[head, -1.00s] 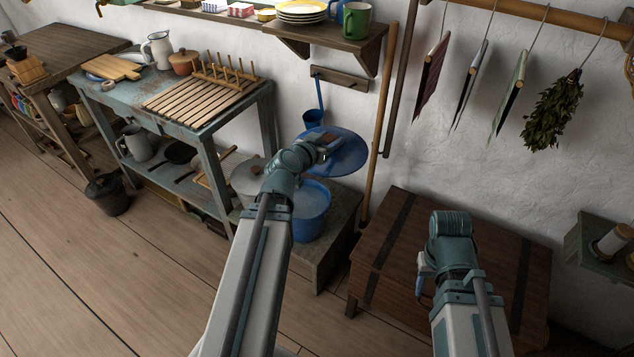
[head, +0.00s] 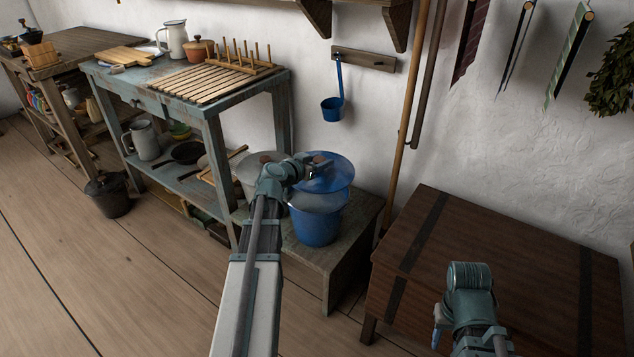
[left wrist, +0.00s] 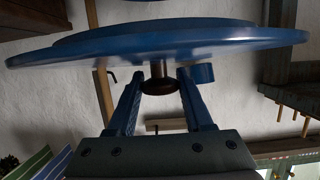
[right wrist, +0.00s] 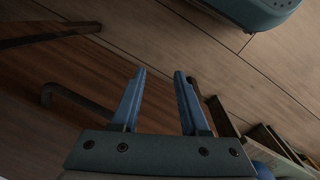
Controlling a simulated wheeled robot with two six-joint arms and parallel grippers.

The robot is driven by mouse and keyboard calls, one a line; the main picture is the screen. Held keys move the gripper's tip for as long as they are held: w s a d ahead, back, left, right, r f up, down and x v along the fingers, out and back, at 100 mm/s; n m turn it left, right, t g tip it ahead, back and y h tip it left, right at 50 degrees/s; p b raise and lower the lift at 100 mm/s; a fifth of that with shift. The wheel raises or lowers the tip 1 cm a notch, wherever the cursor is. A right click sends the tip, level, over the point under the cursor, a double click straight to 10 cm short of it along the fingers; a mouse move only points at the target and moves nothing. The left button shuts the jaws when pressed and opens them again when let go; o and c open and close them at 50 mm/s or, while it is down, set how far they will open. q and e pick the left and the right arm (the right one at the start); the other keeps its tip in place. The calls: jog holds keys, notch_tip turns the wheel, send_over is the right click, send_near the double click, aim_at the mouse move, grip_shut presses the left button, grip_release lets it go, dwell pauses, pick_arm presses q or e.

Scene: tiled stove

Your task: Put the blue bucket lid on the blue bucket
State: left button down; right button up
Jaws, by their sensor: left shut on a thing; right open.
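The blue bucket (head: 317,229) stands upright on a low wooden bench, its rim partly covered from view by the lid. The round blue bucket lid (head: 340,175) is in the air above the back part of the bucket. My left gripper (head: 322,166) is shut on the lid's dark knob. In the left wrist view the lid (left wrist: 160,44) spans the top, slightly tilted, with the knob (left wrist: 160,80) between the fingers. The gap between lid and rim is hard to tell. My right gripper (right wrist: 160,85) is open and empty.
The low bench (head: 335,255) carries the bucket and a grey pot (head: 252,178) close on its left. A blue ladle (head: 333,108) hangs on the wall behind. A wooden pole (head: 405,120) leans right of the bucket. A dark wooden chest (head: 500,265) stands at right.

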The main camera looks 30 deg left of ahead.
pick_arm(q)
jog(key=shift+w+a+f+b, duration=0.1)
jog(key=shift+a+f+b, duration=0.2)
jog(key=shift+f, duration=0.2)
jog(key=shift+w+a+f+b, duration=0.1)
jog(key=shift+a+f+b, duration=0.15)
jog(key=shift+f, duration=0.2)
pick_arm(e)
jog(key=shift+f, duration=1)
pick_arm(q)
notch_tip(320, 180, down, 6)
jog(key=b, duration=0.6)
jog(key=shift+f, duration=0.2)
pick_arm(e)
notch_tip(320, 180, down, 6)
jog(key=shift+f, duration=0.2)
pick_arm(q)
jog(key=shift+c, duration=1.1)
grip_release()
jog(key=shift+s, duration=0.15)
